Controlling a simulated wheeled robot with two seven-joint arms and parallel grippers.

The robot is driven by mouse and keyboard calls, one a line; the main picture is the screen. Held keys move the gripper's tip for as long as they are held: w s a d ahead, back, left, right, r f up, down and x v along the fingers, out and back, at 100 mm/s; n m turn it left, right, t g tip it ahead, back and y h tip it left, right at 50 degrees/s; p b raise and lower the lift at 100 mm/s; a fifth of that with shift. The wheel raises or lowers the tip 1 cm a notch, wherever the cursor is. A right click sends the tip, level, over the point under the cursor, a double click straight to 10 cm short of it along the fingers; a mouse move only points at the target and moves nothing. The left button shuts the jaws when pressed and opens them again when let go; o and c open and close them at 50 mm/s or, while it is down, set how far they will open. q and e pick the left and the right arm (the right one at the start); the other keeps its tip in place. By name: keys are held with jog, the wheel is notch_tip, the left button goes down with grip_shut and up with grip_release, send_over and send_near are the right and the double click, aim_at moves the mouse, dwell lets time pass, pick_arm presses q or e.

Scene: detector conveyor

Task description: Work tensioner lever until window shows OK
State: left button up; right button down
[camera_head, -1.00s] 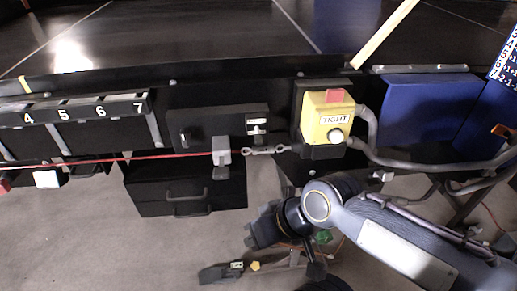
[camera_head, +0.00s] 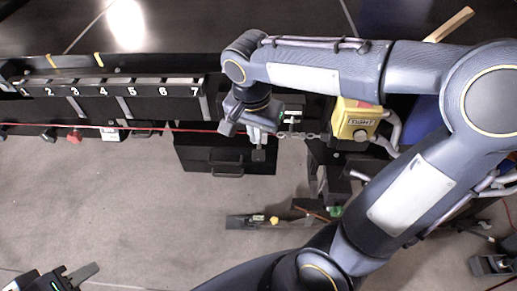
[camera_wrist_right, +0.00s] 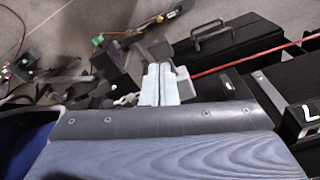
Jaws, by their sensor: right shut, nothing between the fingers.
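The yellow box (camera_head: 358,119) carries a white label that appears to read TIGHT and a red part on top; my right arm passes close beside it. A red cord (camera_head: 150,128) runs from the left to a light grey block (camera_head: 262,137), and a metal link (camera_head: 298,136) joins it to the box side. My right gripper (camera_head: 247,132) is at that block; its shut, empty fingers show in the right wrist view (camera_wrist_right: 158,85), beside the block (camera_wrist_right: 185,84). Whether they touch is unclear. No OK is readable. My left gripper (camera_head: 62,278) is cut by the bottom edge; its jaws are unclear.
A black rail (camera_head: 110,101) with numbered slots lies at the left. A black drawer unit (camera_head: 225,158) hangs below the cord. A floor pedal-like piece (camera_head: 250,221) stands in front.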

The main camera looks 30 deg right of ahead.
aim_at(257, 157)
jog(key=shift+f, duration=0.1)
jog(key=f+b, duration=0.3)
jog(key=f, duration=0.1)
jog(key=f+b, duration=0.2)
jog(key=f, duration=0.1)
jog(key=shift+w+d+b, duration=0.2)
jog(key=shift+d+b, duration=0.05)
jog(key=shift+b, duration=0.05)
dwell(0.3)
notch_tip(257, 157, down, 4)
jog(key=b, duration=0.4)
jog(key=shift+f, duration=0.25)
jog(key=shift+r, duration=0.1)
